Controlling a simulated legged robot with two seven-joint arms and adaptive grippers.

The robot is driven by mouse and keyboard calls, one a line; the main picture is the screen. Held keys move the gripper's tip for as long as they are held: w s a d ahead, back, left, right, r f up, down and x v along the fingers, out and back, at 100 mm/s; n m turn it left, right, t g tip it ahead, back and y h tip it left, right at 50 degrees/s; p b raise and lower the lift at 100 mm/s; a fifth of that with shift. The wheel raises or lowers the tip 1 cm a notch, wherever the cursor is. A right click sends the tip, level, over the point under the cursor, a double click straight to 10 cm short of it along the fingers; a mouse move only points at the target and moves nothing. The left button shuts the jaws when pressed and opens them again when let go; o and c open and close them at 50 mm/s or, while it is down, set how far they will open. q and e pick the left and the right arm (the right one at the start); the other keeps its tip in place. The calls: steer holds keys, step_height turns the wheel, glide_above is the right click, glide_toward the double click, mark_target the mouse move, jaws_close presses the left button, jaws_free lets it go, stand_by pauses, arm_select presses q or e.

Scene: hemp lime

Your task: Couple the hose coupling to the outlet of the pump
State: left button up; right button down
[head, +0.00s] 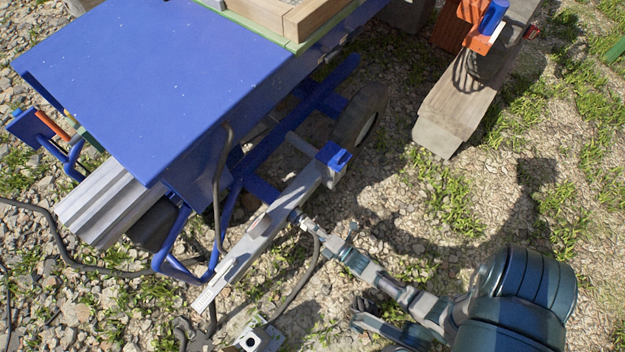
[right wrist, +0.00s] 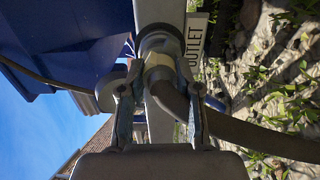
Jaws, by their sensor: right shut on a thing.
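My right gripper (head: 318,230) is at the side of a grey beam on the blue machine, with its arm coming from the lower right. In the right wrist view its two fingers (right wrist: 162,110) are shut on the hose coupling (right wrist: 158,75), and a dark hose (right wrist: 240,132) bends away to the right. The coupling lines up with the dark round outlet (right wrist: 157,40), beside a plate reading OUTLET (right wrist: 194,45). They look touching or nearly so; I cannot tell whether they are locked.
A large blue panel (head: 150,80) covers the upper left. A tyre (head: 360,115) and blue frame bars lie under the machine. Hoses cross the gravel at left. Grassy gravel (head: 440,200) is open at right.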

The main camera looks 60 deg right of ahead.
steer(key=shift+w, duration=0.25)
steer(key=c, duration=0.7)
jaws_free()
steer(key=shift+s, duration=0.1)
steer(key=shift+s, duration=0.3)
steer(key=s, duration=0.4)
steer(key=s+a, duration=0.1)
steer(key=s, duration=0.1)
steer(key=shift+s+f, duration=0.1)
steer(key=shift+s, duration=0.25)
